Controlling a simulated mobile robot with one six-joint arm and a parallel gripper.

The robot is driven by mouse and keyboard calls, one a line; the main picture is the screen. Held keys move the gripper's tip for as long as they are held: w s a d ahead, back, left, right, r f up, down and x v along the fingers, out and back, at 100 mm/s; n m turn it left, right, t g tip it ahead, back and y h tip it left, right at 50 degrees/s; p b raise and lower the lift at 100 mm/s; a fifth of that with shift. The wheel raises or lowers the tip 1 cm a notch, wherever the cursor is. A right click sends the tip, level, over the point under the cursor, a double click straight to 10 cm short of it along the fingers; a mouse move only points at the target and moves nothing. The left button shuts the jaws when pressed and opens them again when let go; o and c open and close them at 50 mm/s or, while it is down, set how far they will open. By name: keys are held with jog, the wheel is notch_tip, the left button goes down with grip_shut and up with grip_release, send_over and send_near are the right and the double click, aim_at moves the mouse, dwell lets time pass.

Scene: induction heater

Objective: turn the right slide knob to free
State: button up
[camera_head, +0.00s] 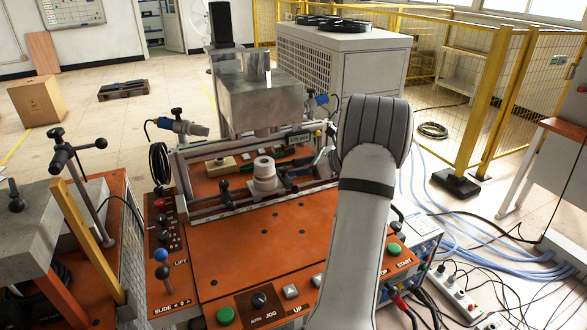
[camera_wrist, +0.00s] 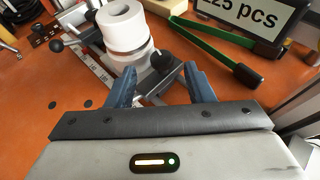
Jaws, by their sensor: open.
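My gripper (camera_wrist: 160,82) is open, with its two blue-grey fingers apart in the wrist view. A black ball knob (camera_wrist: 162,61) on a metal lever shows at the foot of the white cylinder, close beyond and between the fingertips. I take it as the right slide knob; whether a finger touches it I cannot tell. Another black knob (camera_wrist: 57,45) on a lever is at the left of the slide, and it also shows in the head view (camera_head: 224,185). The white cylinder (camera_wrist: 124,28) stands upright on the slide. In the head view my arm hides most of the gripper.
The orange machine top (camera_head: 250,245) is clear in front. A metal box (camera_head: 262,100) hangs above the slide. A guard frame (camera_head: 195,165) surrounds the slide.

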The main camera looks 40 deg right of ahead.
aim_at(284, 172)
jog(key=shift+x, duration=1.65)
jog(key=shift+f, duration=0.1)
jog(key=c, duration=0.9)
jog(key=shift+y+p, duration=0.3)
jog(key=shift+c, duration=0.2)
